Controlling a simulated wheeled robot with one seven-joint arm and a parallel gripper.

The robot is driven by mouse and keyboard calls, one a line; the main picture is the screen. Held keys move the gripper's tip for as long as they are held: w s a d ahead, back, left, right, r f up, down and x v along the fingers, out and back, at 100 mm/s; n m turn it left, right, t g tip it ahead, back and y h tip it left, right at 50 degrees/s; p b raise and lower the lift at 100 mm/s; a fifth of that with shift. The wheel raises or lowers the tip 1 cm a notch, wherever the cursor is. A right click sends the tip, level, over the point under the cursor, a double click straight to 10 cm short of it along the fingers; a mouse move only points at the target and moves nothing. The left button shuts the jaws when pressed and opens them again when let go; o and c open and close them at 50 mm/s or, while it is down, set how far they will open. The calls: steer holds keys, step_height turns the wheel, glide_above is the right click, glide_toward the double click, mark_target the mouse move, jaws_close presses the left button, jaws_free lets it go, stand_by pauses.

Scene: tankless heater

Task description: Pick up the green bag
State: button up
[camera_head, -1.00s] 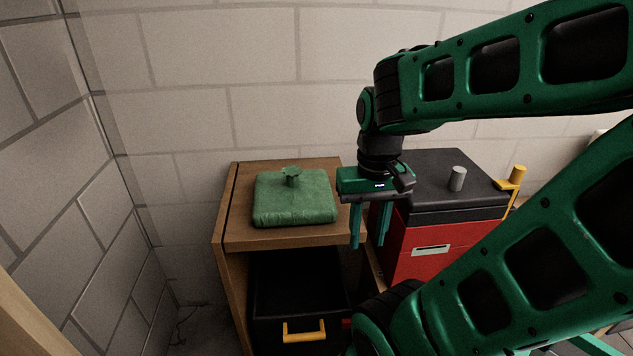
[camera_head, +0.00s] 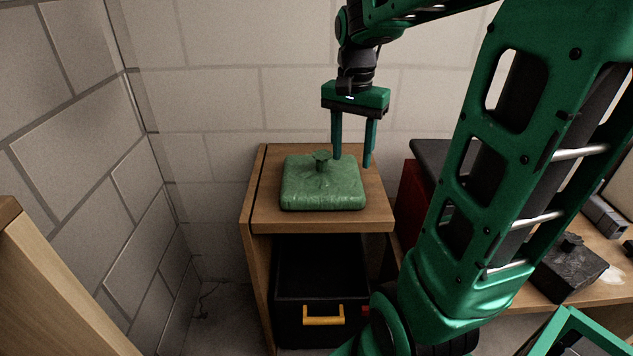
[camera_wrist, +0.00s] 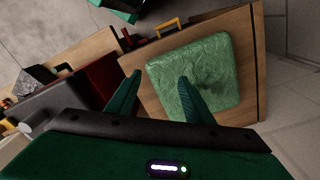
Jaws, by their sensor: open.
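The green bag (camera_head: 323,188) lies flat on top of a small wooden cabinet, with a tied neck sticking up at its middle. My gripper (camera_head: 352,162) is open and empty. In the head view it hangs with its fingers pointing down, at the right of the bag's neck. In the wrist view the bag (camera_wrist: 200,72) lies beyond my gripper (camera_wrist: 160,82), mostly right of centre. One fingertip overlaps the bag in that view and the other is off its left edge. The bag's neck is hard to make out there.
The wooden cabinet (camera_head: 290,226) has a black bin (camera_head: 318,280) with a yellow handle in its lower space. A red box with a dark lid (camera_head: 428,152) stands to the right, partly hidden by my arm. Brick walls rise behind and at the left.

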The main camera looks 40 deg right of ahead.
mark_target(321, 157)
steer(key=w+m, duration=0.1)
steer(key=w, duration=0.3)
steer(key=w+m, duration=0.2)
steer(key=w, duration=0.1)
steer(key=w+r+m, duration=0.1)
steer(key=w, duration=0.3)
steer(key=shift+w, duration=0.35)
steer(key=shift+w+f+m, duration=0.15)
steer(key=shift+f+m, duration=0.15)
step_height(321, 157, down, 4)
steer(key=shift+f, duration=0.15)
steer(key=shift+d+f, duration=0.2)
steer(key=shift+f, duration=2.6)
steer(key=shift+c, duration=0.2)
jaws_close()
